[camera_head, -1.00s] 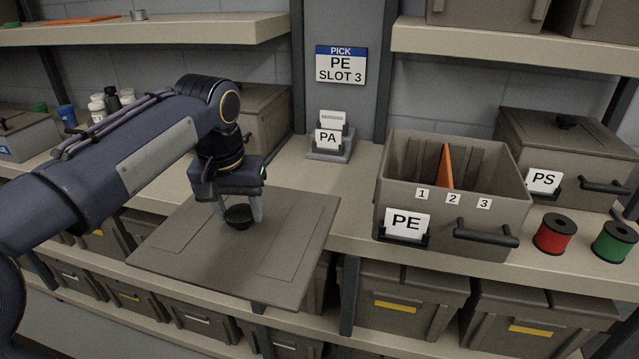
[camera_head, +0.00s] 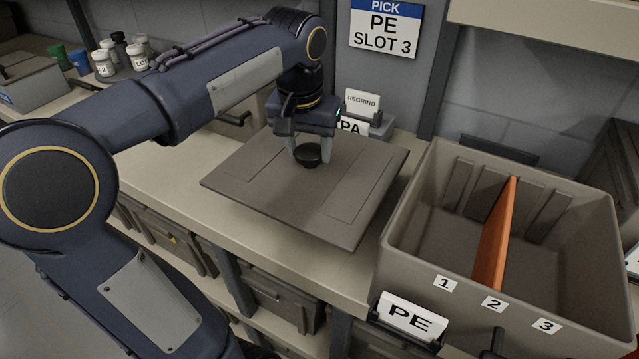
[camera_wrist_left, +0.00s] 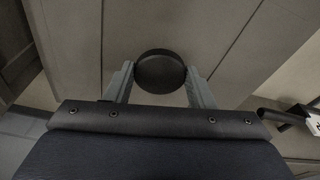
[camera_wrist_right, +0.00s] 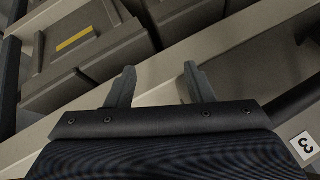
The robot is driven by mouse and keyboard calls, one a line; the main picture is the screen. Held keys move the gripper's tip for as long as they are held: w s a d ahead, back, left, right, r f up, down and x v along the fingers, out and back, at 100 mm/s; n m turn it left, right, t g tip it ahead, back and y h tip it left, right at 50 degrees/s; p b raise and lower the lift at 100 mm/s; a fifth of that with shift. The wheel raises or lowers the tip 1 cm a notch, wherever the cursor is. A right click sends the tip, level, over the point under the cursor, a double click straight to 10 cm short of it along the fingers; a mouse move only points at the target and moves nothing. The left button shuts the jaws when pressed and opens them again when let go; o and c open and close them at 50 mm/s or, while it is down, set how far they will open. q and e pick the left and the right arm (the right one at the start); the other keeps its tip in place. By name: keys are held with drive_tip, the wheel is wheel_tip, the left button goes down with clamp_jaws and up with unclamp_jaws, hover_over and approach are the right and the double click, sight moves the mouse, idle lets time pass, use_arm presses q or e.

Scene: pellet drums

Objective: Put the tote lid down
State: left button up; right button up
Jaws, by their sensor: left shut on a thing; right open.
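The tote lid (camera_head: 262,190) is a flat grey-brown panel with a round black knob (camera_head: 307,155). My left gripper (camera_head: 311,158) is shut on that knob; the left wrist view shows both fingers (camera_wrist_left: 160,85) against the knob's sides. The lid looks roughly level over the bench, left of the open PE tote (camera_head: 405,235). Whether its underside touches the bench cannot be told. The PE tote holds an orange divider (camera_head: 494,235) near the slot labels 1, 2 and 3. My right gripper (camera_wrist_right: 160,85) is open and empty; in the right wrist view a 3 label shows at lower right.
A PA card with a regrind label (camera_head: 362,103) stands behind the lid. A PICK PE SLOT 3 sign (camera_head: 385,27) hangs on the post. Bottles and cups (camera_head: 103,62) stand at back left. Bench surface (camera_head: 150,175) left of the lid is clear. Closed totes (camera_head: 280,295) fill the shelf below.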

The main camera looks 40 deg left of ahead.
sight(306, 155)
use_arm(q)
wheel_tip(306, 155, down, 4)
drive_tip(key=shift+s+f, duration=0.1)
drive_tip(key=shift+s, duration=0.05)
drive_tip(key=shift+f+b, duration=0.45)
drive_tip(key=shift+f, duration=1.5)
drive_tip(key=shift+f, duration=0.1)
drive_tip(key=o, duration=1.5)
drive_tip(key=shift+r, duration=0.25)
drive_tip(key=r, duration=0.4)
drive_tip(key=s+r+p, duration=0.1)
drive_tip(key=r, duration=0.2)
drive_tip(key=s+r, duration=0.1)
drive_tip(key=r, duration=0.3)
drive_tip(key=shift+d+r+p, duration=0.3)
drive_tip(key=shift+p, duration=0.05)
